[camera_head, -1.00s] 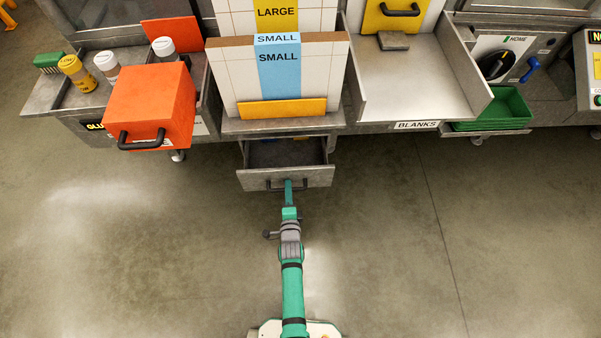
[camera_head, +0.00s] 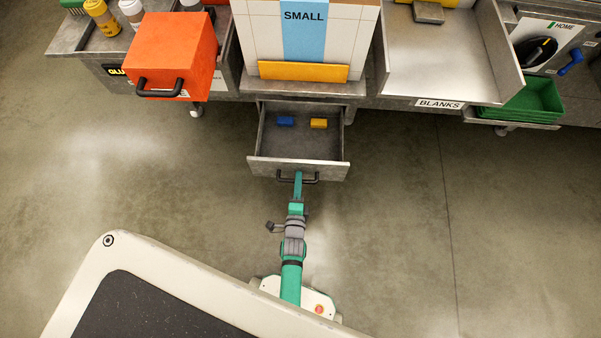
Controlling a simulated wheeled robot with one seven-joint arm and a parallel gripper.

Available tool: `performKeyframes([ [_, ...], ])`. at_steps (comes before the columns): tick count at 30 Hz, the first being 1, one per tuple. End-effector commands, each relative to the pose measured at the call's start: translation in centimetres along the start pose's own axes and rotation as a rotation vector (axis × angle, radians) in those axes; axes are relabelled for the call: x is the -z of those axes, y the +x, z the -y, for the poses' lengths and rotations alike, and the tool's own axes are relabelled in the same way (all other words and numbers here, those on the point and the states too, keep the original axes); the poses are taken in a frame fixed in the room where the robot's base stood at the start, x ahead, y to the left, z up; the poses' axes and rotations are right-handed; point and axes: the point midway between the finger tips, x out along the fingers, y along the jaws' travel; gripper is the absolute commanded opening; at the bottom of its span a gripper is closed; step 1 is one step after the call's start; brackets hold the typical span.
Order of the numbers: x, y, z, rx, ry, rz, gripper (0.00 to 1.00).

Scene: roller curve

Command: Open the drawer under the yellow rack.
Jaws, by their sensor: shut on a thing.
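The grey metal drawer (camera_head: 272,166) under the yellow rack (camera_head: 303,72) is pulled well out. Inside it lie a blue block (camera_head: 285,121) and a yellow block (camera_head: 319,123), apart from each other near the back. The drawer has a dark bar handle (camera_head: 312,181) on its front. My gripper (camera_head: 298,178) is shut on this handle, reaching it from the front side. The fingertips are small in the view and partly hide the handle.
An orange box (camera_head: 172,52) with a black handle juts out left of the rack. A BLANKS tray (camera_head: 440,60) and green bins (camera_head: 530,98) stand to the right. The floor (camera_head: 400,220) beside my arm is clear.

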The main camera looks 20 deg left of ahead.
Motion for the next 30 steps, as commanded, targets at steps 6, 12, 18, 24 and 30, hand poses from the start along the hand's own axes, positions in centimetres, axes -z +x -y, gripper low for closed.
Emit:
performKeyframes([
  [6, -0.1, 0.0, 0.0, 0.001, 0.0, 0.002, 0.2],
  [12, 0.0, 0.0, 0.0, 0.0, 0.0, 0.0, 0.2],
  [18, 0.0, -1.3, -0.1, -0.002, 0.001, 0.0, 0.2],
  [24, -0.1, -4.8, -0.1, -0.002, 0.0, 0.001, 0.2],
  [30, 0.0, -8.2, -0.1, -0.001, 0.001, 0.0, 0.2],
])
